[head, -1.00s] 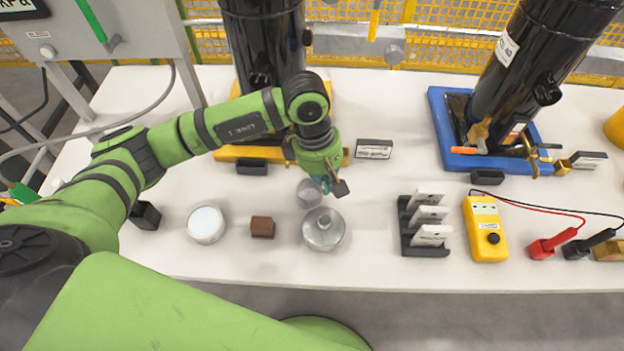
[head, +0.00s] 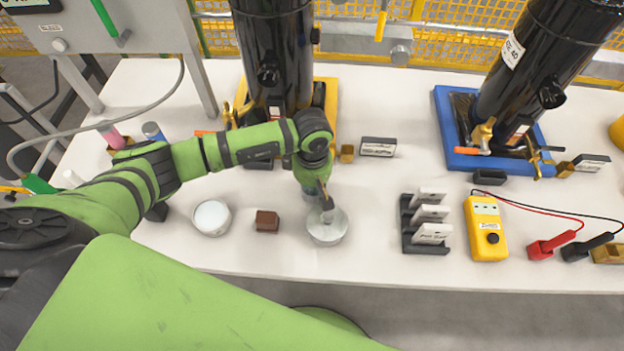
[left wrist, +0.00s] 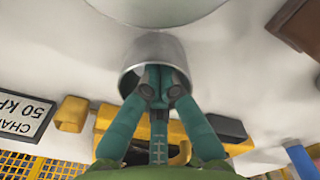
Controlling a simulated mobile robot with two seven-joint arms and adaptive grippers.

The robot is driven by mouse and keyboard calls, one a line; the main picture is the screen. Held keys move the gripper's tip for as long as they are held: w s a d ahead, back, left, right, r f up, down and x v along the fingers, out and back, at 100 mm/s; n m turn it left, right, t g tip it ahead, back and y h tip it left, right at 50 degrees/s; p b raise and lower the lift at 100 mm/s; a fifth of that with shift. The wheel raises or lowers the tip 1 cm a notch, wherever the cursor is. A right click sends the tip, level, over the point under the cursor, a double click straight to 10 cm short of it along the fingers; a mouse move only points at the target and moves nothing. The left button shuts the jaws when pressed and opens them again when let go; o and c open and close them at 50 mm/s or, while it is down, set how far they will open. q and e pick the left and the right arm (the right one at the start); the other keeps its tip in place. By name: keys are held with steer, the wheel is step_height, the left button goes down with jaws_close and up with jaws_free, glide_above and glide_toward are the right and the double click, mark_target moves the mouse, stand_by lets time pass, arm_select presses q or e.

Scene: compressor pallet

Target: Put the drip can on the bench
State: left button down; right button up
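My left gripper (head: 326,203) points down over the bench (head: 390,240), behind and partly over a round metal vessel (head: 328,232). In the left wrist view a small open grey metal can (left wrist: 155,48), likely the drip can, is right at the fingertips (left wrist: 161,88). The fingers are close together and overlap its mouth; I cannot tell whether they pinch its wall. In the head view the can is mostly hidden by the gripper. A pale round surface shows beyond it at the wrist view's top edge. My right gripper is not in view.
A brown block (head: 267,221) and a white-topped round tin (head: 211,217) stand left of the metal vessel. A black card rack (head: 425,225) and yellow meter (head: 486,228) stand right. Black compressor columns (head: 275,60) are behind. Bench between vessel and rack is clear.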

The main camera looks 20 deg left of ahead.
arm_select(q)
steer(key=a, duration=0.1)
steer(key=w+a+b, duration=0.1)
steer(key=a+b, duration=0.1)
steer(key=shift+w+a+f, duration=0.2)
steer(key=shift+w, duration=0.05)
steer(key=shift+r, duration=0.1)
steer(key=shift+r, duration=0.1)
